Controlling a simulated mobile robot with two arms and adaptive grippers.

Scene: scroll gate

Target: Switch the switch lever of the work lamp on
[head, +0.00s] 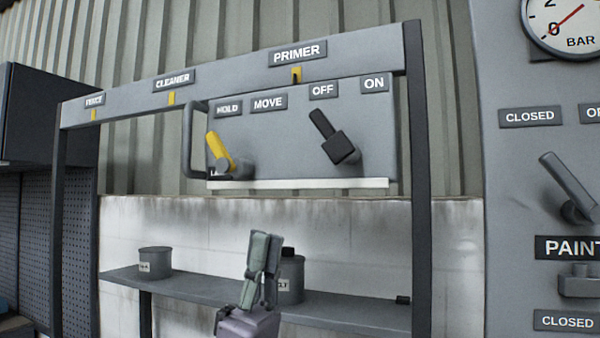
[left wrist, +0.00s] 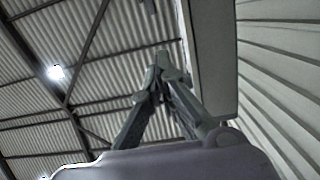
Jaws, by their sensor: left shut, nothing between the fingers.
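A black lever (head: 334,138) sits on a grey panel (head: 285,145) between the labels OFF and ON. It is tilted up and left, toward OFF. No "work lamp" label shows. A yellow lever (head: 219,153) on the same panel leans up and left toward HOLD. My left gripper (head: 264,240) points up, shut and empty, below the panel's lower edge and left of the black lever, apart from both levers. In the left wrist view its fingertips (left wrist: 164,62) meet close beside the panel's edge (left wrist: 212,60). My right gripper is not in view.
The panel hangs from a beam (head: 230,68) marked FENCE, CLEANER and PRIMER, with a handle (head: 190,140) on its left. A dark post (head: 420,180) stands right. A shelf (head: 205,287) with cans is behind my gripper. A lever (head: 567,185) is on the right cabinet.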

